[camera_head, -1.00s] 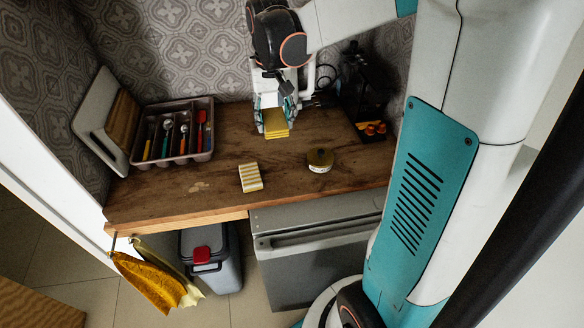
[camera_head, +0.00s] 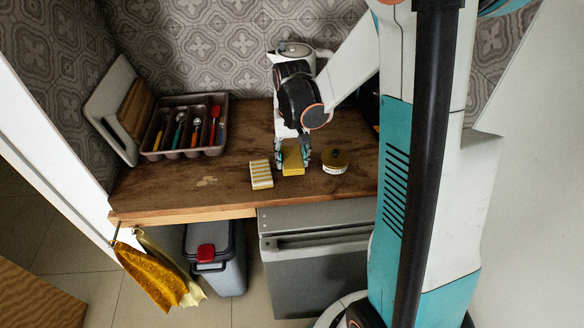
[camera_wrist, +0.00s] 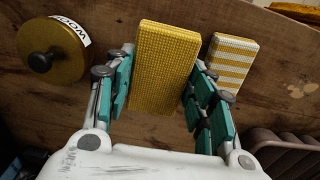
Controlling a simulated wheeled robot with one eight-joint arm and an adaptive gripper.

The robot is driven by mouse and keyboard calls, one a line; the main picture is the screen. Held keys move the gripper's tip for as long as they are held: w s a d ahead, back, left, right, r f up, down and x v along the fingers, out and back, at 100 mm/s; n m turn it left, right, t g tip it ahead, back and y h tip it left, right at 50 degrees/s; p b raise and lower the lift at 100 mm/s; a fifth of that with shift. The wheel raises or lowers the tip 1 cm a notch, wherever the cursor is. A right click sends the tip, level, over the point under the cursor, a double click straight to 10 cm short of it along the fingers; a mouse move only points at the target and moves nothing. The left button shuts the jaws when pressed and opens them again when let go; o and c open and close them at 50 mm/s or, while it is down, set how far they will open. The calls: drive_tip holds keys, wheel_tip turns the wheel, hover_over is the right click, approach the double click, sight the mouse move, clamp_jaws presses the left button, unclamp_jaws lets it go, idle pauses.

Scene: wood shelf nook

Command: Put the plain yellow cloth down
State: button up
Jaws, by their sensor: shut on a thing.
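The plain yellow cloth (camera_head: 293,161) is a folded, block-like pad with a woven surface. It sits between the fingers of my gripper (camera_head: 291,151) over the front middle of the wooden counter (camera_head: 220,183). The wrist view shows the cloth (camera_wrist: 163,65) with a teal finger of my gripper (camera_wrist: 160,92) along each side, shut on it. The cloth is at or close above the counter; I cannot tell if it touches. A yellow-and-white striped cloth (camera_head: 260,174) lies just left of it, apart from it; it also shows in the wrist view (camera_wrist: 231,62).
A round gold-lidded tin (camera_head: 334,160) stands just right of the held cloth. A utensil tray (camera_head: 153,155) and boards (camera_head: 112,105) are at the back left. Cloths (camera_head: 150,276) hang at the left front edge. The counter's left front is mostly clear.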

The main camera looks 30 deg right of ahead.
sight(292, 166)
drive_tip(key=shift+f+b, duration=0.65)
drive_tip(key=shift+f, duration=1.4)
drive_tip(key=shift+f, duration=0.15)
drive_tip(key=o, duration=1.2)
wheel_tip(292, 166, up, 12)
drive_tip(key=p, duration=0.4)
drive_tip(key=shift+r, duration=0.25)
drive_tip(key=s+a+r+n+t, duration=0.2)
drive_tip(key=s+a+r+t, duration=0.1)
drive_tip(key=s+a+r, duration=0.2)
drive_tip(key=s+a+r+n+t, duration=0.2)
drive_tip(key=s+a+r+t, duration=0.2)
drive_tip(key=s, duration=0.6)
drive_tip(key=shift+s+a+r+n+b, duration=0.2)
drive_tip(key=shift+a+r+n+b, duration=0.15)
drive_tip(key=shift+a+r, duration=0.4)
